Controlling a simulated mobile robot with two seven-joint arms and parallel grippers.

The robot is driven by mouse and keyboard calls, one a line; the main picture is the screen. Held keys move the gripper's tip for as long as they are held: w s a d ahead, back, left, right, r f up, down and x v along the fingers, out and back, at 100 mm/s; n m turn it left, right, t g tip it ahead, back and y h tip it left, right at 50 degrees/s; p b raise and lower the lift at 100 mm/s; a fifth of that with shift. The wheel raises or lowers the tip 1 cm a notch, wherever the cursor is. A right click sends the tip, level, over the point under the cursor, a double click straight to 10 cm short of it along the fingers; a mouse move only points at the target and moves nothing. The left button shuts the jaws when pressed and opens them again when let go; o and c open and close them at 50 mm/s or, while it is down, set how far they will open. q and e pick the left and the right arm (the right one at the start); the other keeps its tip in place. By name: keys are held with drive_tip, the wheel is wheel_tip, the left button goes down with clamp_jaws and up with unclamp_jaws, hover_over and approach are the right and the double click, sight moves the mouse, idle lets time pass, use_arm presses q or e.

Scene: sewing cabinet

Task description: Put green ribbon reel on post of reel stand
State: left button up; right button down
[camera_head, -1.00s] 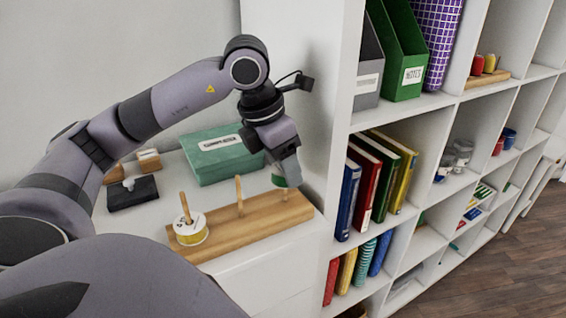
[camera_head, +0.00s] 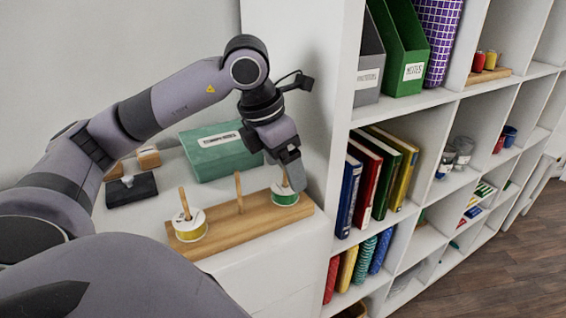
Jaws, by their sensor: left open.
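The green ribbon reel (camera_head: 285,197) sits low around the right post of the wooden reel stand (camera_head: 240,224), flat on its base. My left gripper (camera_head: 292,181) is open just above the reel and beside the top of that post, pointing down. The fingers hide part of the post. The middle post (camera_head: 239,192) is bare. My right gripper is not in view.
A green box (camera_head: 218,154) stands behind the stand. A dark holder (camera_head: 131,190) and small wooden blocks (camera_head: 148,157) are to the left. The white shelf unit (camera_head: 345,95) with books and folders rises close on the right.

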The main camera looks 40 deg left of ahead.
use_arm(q)
drive_tip(key=v, duration=0.7)
drive_tip(key=shift+p, duration=0.35)
drive_tip(key=shift+s, duration=0.1)
